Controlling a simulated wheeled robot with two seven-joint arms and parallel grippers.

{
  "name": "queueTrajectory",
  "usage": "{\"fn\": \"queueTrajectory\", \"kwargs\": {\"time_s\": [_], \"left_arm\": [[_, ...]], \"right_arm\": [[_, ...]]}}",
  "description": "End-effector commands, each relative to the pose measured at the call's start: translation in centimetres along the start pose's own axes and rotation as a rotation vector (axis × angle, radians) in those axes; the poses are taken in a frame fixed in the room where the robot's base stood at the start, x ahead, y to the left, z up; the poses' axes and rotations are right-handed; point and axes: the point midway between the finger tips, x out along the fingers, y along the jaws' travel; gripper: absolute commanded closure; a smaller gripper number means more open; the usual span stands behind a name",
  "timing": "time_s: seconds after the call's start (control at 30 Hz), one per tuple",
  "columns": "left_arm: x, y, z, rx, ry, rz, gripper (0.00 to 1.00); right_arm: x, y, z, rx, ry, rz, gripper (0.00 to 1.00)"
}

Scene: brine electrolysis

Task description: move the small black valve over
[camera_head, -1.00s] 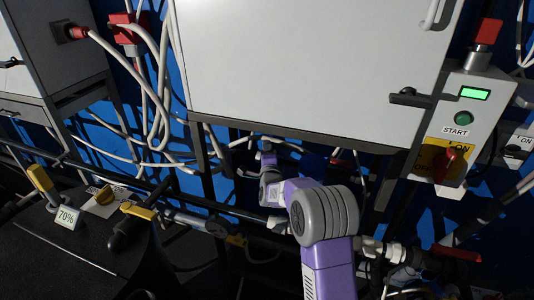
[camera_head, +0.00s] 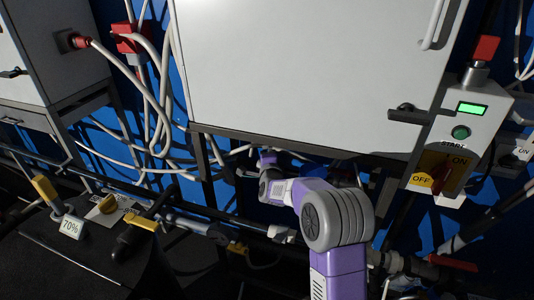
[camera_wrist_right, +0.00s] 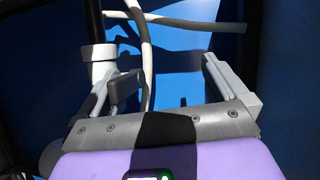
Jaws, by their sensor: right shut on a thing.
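In the right wrist view my right gripper (camera_wrist_right: 163,75) has one finger at the left and one at the right. A small dark grey-black piece (camera_wrist_right: 125,90), which looks like the small black valve, sits against the inner side of the left finger, next to a white pipe fitting (camera_wrist_right: 102,62). The grip on it is only partly visible. My left gripper is not in view.
The white cabinet (camera_head: 310,75) hangs above the arm. A control box (camera_head: 470,120) with a green light stands at the right. Pipes and loose white cables (camera_head: 160,95) crowd the left and back.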

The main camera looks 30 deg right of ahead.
Motion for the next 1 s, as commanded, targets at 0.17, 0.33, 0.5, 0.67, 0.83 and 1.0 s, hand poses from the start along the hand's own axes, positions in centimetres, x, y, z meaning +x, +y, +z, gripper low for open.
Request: {"fn": "queueTrajectory", "kwargs": {"time_s": [0.17,0.33,0.5,0.67,0.83,1.0], "left_arm": [[0.4,-0.1,0.0,0.001,0.000,0.000,0.57],[0.8,-0.3,-0.1,0.001,0.000,0.000,0.57],[1.1,-0.4,-0.1,0.001,0.000,0.000,0.57],[1.4,-0.5,-0.1,0.001,0.000,0.000,0.57],[1.7,-0.6,-0.1,0.001,0.000,0.000,0.57],[1.9,-0.7,-0.1,0.000,0.000,0.000,0.57]], "right_arm": [[-1.3,-1.6,0.3,0.013,-0.002,-0.038,0.25],[-2.5,-1.4,0.3,0.011,-0.003,-0.038,0.29],[-3.6,-1.2,0.3,0.012,-0.001,-0.037,0.35],[-4.7,-1.1,0.3,0.010,-0.002,-0.038,0.39],[-5.9,-0.9,0.4,0.010,-0.003,-0.038,0.47],[-7.1,-0.4,0.2,0.010,0.000,-0.030,0.64]]}}
